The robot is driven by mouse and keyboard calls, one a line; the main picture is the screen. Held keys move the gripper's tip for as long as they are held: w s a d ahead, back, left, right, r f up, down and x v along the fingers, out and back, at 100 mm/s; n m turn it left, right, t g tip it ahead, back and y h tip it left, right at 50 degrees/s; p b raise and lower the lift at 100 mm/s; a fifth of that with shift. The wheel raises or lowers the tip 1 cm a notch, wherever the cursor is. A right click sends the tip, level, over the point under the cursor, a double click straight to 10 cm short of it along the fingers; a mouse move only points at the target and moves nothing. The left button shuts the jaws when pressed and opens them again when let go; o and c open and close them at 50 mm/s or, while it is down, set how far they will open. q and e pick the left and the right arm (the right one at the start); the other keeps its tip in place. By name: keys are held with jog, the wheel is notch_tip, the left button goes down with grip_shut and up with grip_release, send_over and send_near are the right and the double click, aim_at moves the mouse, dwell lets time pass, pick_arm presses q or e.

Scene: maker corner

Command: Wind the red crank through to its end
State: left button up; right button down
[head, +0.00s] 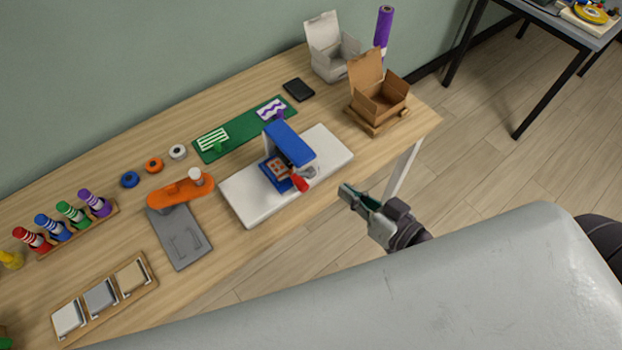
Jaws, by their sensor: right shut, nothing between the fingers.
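The red crank (299,182) sits on the front right side of a small blue press (288,144), its red grip pointing down toward the table's front edge. The press stands on a white base board (246,201) on the wooden table. A patterned orange and white piece lies on the blue bed under the press head. My right gripper (356,197) is shut and empty, off the table's front edge, to the right of the crank and apart from it. My left gripper is not in view.
A green mat (237,136) lies behind the press. An orange tool (180,190) on a grey plate (181,240) stands to the left. An open cardboard box (378,101) stands at the back right. My large grey arm link covers the lower right.

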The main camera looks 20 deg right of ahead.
jog(key=p, duration=0.4)
send_over(300, 181)
jog(key=s+d, duration=0.2)
jog(key=d, duration=0.2)
jog(key=f, duration=0.2)
pick_arm(q)
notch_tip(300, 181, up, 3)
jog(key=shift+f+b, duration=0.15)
jog(key=shift+b, duration=0.55)
pick_arm(e)
jog(key=f, duration=0.1)
jog(key=a+f, duration=0.2)
jog(key=f, duration=0.1)
jog(key=shift+a+f+b, duration=0.15)
jog(key=shift+f+b, duration=0.45)
jog(key=shift+b, duration=0.05)
jog(key=shift+s+a+f+n, duration=0.1)
jog(key=shift+s+a+n, duration=0.05)
jog(key=shift+a+n, duration=0.15)
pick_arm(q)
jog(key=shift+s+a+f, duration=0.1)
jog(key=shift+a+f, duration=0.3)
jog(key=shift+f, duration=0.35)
pick_arm(e)
jog(key=shift+a, duration=0.15)
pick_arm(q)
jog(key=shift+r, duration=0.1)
